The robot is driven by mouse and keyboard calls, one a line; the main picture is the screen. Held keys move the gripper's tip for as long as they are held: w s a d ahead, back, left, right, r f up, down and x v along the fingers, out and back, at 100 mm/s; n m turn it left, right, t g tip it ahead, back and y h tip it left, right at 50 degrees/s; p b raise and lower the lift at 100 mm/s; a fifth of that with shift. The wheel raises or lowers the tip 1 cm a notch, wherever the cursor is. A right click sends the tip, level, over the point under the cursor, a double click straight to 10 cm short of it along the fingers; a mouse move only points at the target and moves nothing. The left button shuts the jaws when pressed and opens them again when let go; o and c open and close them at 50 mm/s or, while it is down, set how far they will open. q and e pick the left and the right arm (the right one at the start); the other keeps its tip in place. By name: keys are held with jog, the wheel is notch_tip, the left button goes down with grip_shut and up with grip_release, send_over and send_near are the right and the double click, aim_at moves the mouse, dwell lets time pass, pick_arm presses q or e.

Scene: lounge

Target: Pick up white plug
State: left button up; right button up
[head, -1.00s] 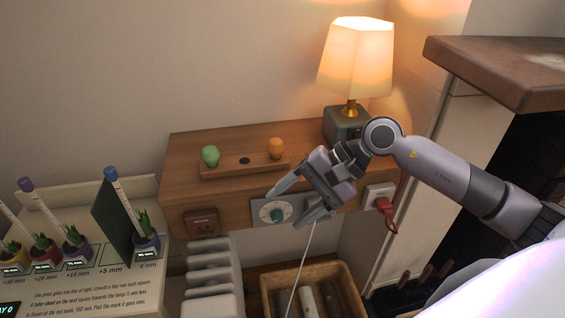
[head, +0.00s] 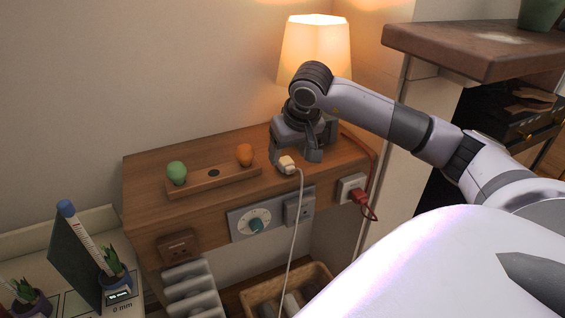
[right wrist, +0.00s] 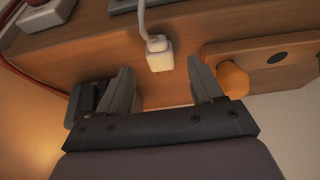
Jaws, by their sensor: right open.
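The white plug (head: 287,164) lies on top of the wooden cabinet (head: 215,205), close to its front edge. Its white cable runs over the edge and hangs down. My right gripper (head: 294,157) is open above the cabinet top, with the plug in line with the gap between its fingers. In the right wrist view the plug (right wrist: 160,56) shows just ahead of the open fingertips (right wrist: 160,72), apart from both. Whether the fingers reach down beside it is hard to tell. My left gripper is not in view.
A lit lamp (head: 316,50) stands behind my right gripper. A wooden holder with a green knob (head: 176,172) and an orange knob (head: 244,154) sits to the left. A red plug (head: 360,198) and its cord are at the right. A dial panel (head: 241,224) is on the front.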

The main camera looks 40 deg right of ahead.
aim_at(285, 163)
jog(key=x, duration=0.2)
jog(key=shift+w+f, duration=0.15)
jog(key=shift+f, duration=0.15)
jog(key=c, duration=1.1)
jog(key=shift+c, duration=0.2)
jog(key=shift+r, duration=0.1)
